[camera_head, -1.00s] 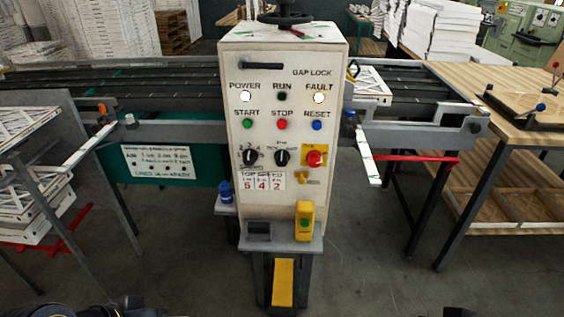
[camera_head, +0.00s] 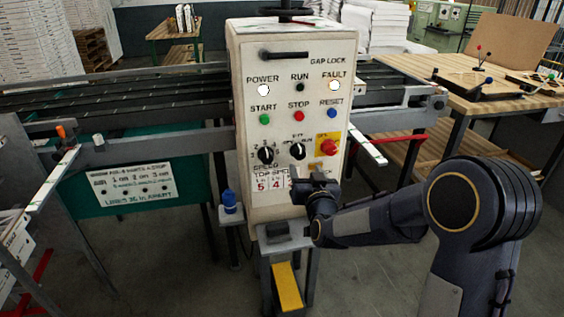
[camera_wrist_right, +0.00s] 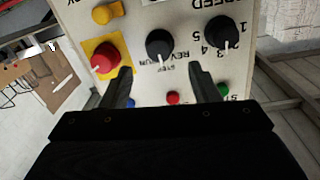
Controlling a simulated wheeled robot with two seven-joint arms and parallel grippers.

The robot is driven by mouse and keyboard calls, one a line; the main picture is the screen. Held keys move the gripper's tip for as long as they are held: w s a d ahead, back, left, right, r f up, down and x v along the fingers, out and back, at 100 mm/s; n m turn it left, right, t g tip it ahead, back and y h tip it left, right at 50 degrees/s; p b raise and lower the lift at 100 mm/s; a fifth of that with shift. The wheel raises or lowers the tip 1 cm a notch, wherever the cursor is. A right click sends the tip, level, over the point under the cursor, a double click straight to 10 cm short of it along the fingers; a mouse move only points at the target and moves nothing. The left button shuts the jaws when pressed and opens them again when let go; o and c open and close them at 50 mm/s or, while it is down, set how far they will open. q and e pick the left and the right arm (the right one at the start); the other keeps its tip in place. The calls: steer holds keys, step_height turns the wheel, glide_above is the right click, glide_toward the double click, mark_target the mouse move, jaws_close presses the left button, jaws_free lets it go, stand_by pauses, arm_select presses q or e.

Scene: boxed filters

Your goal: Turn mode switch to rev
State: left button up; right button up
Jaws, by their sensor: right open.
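The mode switch (camera_head: 298,151) is a black knob on the white control panel (camera_head: 240,100), right of the black speed knob (camera_head: 265,154). In the right wrist view, which is upside down, the mode switch (camera_wrist_right: 160,44) has small STOP, REV and RUN labels beside it. Its pale mark points toward these labels; I cannot tell which one exactly. My right gripper (camera_wrist_right: 158,76) is open and empty, its fingers apart on either side below the knob and not touching it. In the head view, the right gripper (camera_head: 314,180) is in front of the panel, below the knob. My left gripper is not in view.
A red knob on a yellow plate (camera_head: 327,147) sits right of the switch. Green START (camera_head: 264,119), red STOP (camera_head: 298,116) and blue RESET (camera_head: 332,113) buttons are above. POWER and FAULT lamps glow white. A small shelf (camera_head: 275,244) juts out below.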

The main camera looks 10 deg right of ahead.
mark_target(300, 156)
steer(key=w+p, duration=0.1)
steer(key=w, duration=0.6)
steer(key=shift+w+d+p, duration=0.15)
steer(key=shift+w+p, duration=0.2)
steer(key=shift+w, duration=0.05)
steer(key=shift+c, duration=0.3)
steer(key=c, duration=0.9)
